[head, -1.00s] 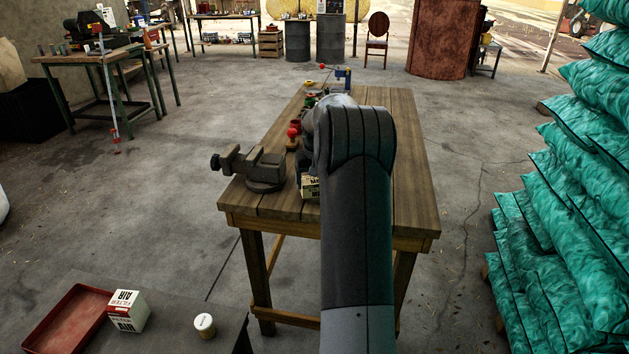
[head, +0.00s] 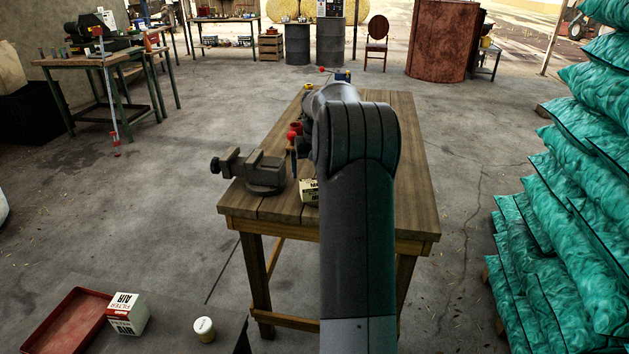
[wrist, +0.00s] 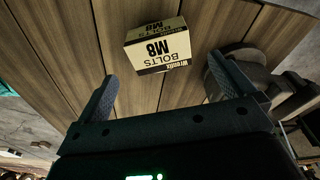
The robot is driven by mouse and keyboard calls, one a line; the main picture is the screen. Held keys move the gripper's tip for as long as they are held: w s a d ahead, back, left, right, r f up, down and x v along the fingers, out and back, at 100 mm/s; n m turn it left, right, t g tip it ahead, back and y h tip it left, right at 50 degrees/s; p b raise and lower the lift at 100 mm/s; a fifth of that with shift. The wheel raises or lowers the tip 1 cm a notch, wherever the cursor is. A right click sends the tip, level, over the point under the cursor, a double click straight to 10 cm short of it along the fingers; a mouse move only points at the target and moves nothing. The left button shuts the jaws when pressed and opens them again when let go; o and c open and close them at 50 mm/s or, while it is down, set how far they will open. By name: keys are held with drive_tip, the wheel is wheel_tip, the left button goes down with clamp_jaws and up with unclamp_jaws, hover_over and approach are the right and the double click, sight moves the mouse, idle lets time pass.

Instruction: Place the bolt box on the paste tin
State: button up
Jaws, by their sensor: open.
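The bolt box (wrist: 158,48), a small cream and dark carton marked "Bolts M8", lies on the wooden workbench. In the head view the bolt box (head: 308,191) shows near the bench's front, partly hidden by my arm. My gripper (wrist: 163,75) is open, its fingers apart in the wrist view, with the box ahead between and just beyond the fingertips. It holds nothing. A small round tin with a pale lid (head: 204,329), probably the paste tin, stands on the dark surface at the lower left; no label is readable. My gripper is hidden behind my arm in the head view.
A grey vise (head: 264,172) sits left of the box and shows close to my right finger in the wrist view. A filter box (head: 127,313) and a red tray (head: 62,328) lie beside the tin. The wooden workbench (head: 410,185) is clear on its right side.

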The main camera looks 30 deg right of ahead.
sight(315, 186)
wheel_tip(315, 186, up, 6)
drive_tip(key=s+a+r+n+t, duration=0.1)
drive_tip(key=s+a+r, duration=0.3)
drive_tip(key=s+a, duration=0.55)
drive_tip(key=s+a+r+n+t, duration=0.1)
drive_tip(key=s+a+r, duration=0.45)
drive_tip(key=a, duration=0.75)
drive_tip(key=s+a+f+n+t, duration=0.1)
drive_tip(key=s+a+f, duration=0.2)
drive_tip(key=s, duration=0.6)
drive_tip(key=s+a+f+n+t, duration=0.1)
drive_tip(key=s+a+f, duration=0.3)
drive_tip(key=s+a, duration=0.3)
drive_tip(key=s, duration=0.3)
drive_tip(key=shift+s+a+f+y, duration=0.2)
drive_tip(key=shift+s+f+y, duration=0.1)
drive_tip(key=shift+y, duration=0.1)
